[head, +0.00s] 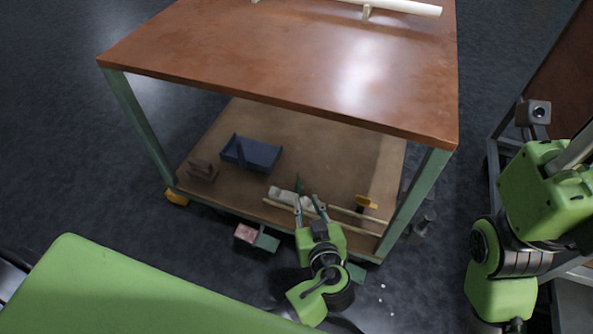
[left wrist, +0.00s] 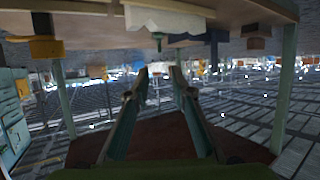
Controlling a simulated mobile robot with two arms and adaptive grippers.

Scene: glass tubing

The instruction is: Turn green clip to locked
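The green clip (head: 299,183) is a small upright piece at a white block (head: 283,196) on the lower shelf of the table. In the left wrist view the scene looks upside down, and the green clip (left wrist: 158,42) points down from the white block (left wrist: 168,18). My left gripper (head: 308,202) is at the shelf's front edge, just in front of the white block. Its fingers (left wrist: 160,72) are apart with nothing between them, and the clip shows beyond the tips, not touching. Whether the clip is locked cannot be told. My right arm is at the right; its fingers do not show.
Pale rods (head: 342,222) lie along the shelf's front, with a yellow clip (head: 366,202) at their right. A blue tray (head: 252,153) and a brown block (head: 203,171) are further left. The brown tabletop (head: 250,60) overhangs the shelf; green legs (head: 415,200) stand at its corners.

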